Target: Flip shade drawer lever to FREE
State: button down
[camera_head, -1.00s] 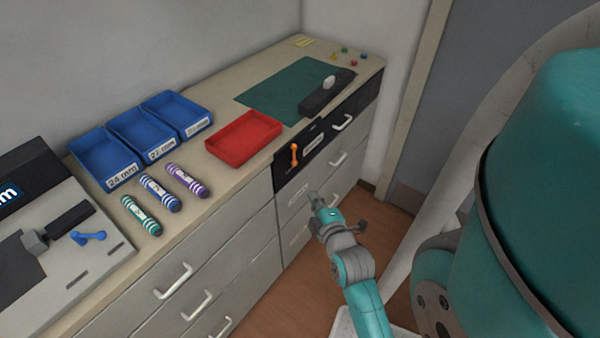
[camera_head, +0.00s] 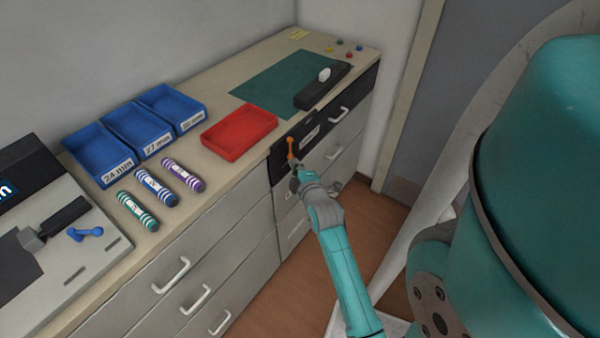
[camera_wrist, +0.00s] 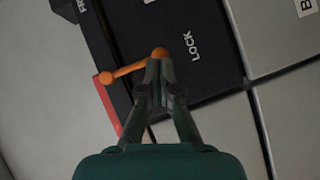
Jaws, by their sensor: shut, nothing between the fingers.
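The orange lever (camera_head: 291,148) is on the black front of the shade drawer (camera_head: 278,172), below the red tray. In the wrist view the lever (camera_wrist: 130,70) has a round knob at each end. One knob lies right at my fingertips, near the word LOCK; touching or just apart I cannot tell. Part of a second word, starting "FR", shows at the top left edge of the wrist view. My gripper (camera_wrist: 160,70) is shut and empty, in front of the lever's lower end. It also shows in the head view (camera_head: 296,174), where it covers part of the drawer front.
The red tray (camera_head: 239,148) sits on the counter edge above the lever. Blue bins (camera_head: 102,168) and several striped cartridges (camera_head: 155,187) lie further left. A black block (camera_head: 318,96) rests by the green mat (camera_head: 268,84). White drawer handles (camera_head: 171,275) stick out below the counter.

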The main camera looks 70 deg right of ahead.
jog(key=shift+w+d+f, duration=0.15)
jog(key=shift+w+d, duration=0.25)
